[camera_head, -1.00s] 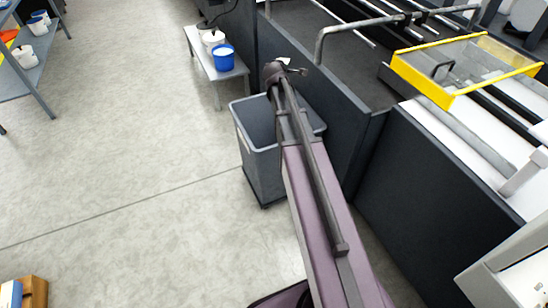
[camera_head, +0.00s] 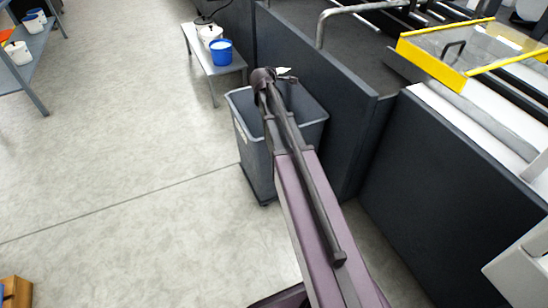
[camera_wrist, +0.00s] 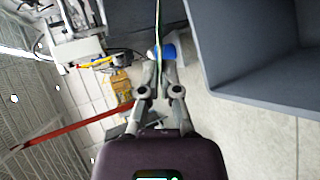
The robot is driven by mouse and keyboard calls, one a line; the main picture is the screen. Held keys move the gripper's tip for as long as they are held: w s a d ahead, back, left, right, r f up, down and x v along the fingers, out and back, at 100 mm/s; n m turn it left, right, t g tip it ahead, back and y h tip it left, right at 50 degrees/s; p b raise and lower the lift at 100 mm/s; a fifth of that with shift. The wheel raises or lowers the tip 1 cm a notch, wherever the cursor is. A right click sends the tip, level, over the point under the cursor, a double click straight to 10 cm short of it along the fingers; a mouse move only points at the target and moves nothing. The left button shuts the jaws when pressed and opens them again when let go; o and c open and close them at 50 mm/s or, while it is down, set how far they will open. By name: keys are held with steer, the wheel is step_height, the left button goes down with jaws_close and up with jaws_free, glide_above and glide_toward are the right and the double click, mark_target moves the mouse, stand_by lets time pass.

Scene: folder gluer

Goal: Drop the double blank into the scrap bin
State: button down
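The scrap bin (camera_head: 256,165) is a grey open-topped container on a dark base, standing against the dark machine panel. My gripper (camera_head: 284,76) appears over the bin's far rim in the head view, small and partly hidden by my arm. In the wrist view, my gripper (camera_wrist: 159,74) has its fingers close together on a thin sheet seen edge-on, which I take to be the double blank (camera_wrist: 157,25). The sheet shows only as a narrow pale line. The bin (camera_wrist: 265,80) fills the upper right of the wrist view, beside the sheet.
A low bench (camera_head: 221,70) with white and blue buckets stands behind the bin. The dark machine panel (camera_head: 445,185) and yellow-framed guard (camera_head: 432,62) are at right. A shelf (camera_head: 35,55) stands far left. The floor left of the bin is open.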

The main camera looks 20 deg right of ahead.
step_height(320, 180, down, 11)
steer(key=a+m+g+h+b, duration=0.1)
steer(key=b, duration=0.9)
steer(key=shift+w+a+m+h, duration=0.25)
steer(key=shift+w+m+h, duration=0.15)
steer(key=shift+f, duration=0.15)
steer(key=shift+f+b, duration=2.85)
steer(key=shift+b, duration=0.2)
